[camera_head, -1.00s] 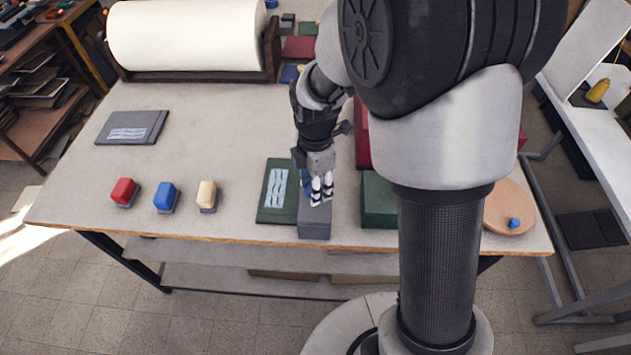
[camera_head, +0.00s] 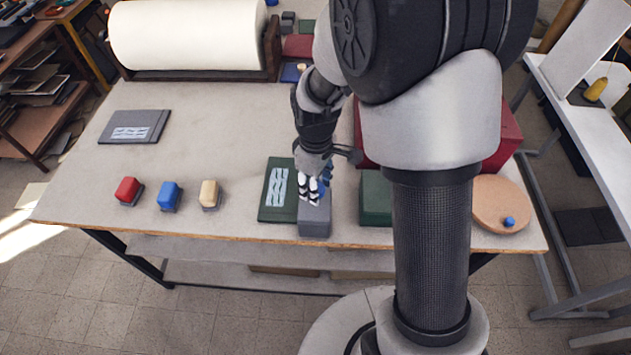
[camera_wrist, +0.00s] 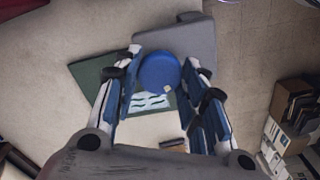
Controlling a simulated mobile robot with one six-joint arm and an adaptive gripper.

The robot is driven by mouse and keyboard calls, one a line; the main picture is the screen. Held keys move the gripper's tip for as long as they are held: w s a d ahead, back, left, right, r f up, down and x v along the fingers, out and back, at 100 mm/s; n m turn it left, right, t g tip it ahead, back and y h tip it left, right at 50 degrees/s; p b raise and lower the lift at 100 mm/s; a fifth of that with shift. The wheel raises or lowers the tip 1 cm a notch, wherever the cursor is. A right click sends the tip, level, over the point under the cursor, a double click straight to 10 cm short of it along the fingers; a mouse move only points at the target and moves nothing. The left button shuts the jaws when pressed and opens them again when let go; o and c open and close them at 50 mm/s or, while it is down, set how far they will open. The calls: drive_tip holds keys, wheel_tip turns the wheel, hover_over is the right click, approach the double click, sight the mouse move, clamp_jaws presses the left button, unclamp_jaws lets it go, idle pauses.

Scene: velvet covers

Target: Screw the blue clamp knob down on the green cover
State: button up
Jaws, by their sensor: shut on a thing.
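The green cover (camera_head: 268,212) lies flat near the table's front edge, with a pale wavy pattern on it. It also shows in the wrist view (camera_wrist: 88,72). A grey block (camera_head: 314,228) stands against its right side. My gripper (camera_head: 314,196) points down over this block, beside the cover. In the wrist view, the round blue clamp knob (camera_wrist: 158,72) sits between my fingertips, and my gripper is shut on it. The knob overlaps the edge of the grey block (camera_wrist: 190,42) there. What lies under the knob is hidden.
Red (camera_head: 129,190), blue (camera_head: 169,195) and cream (camera_head: 210,193) pieces stand at the left front. A grey cover (camera_head: 134,127) lies behind them. A green block (camera_head: 375,198) is close right of my gripper. A round wooden board (camera_head: 488,219) holds a small blue piece. The middle left table is clear.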

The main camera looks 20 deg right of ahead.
drive_tip(key=m, duration=0.4)
drive_tip(key=shift+m+p, duration=0.3)
drive_tip(key=shift+p, duration=0.05)
drive_tip(key=m, duration=0.3)
drive_tip(key=shift+m, duration=0.4)
drive_tip(key=m, duration=0.4)
drive_tip(key=shift+p, duration=0.4)
drive_tip(key=shift+m, duration=2.1)
drive_tip(key=o, duration=1.1)
drive_tip(key=shift+c, duration=0.2)
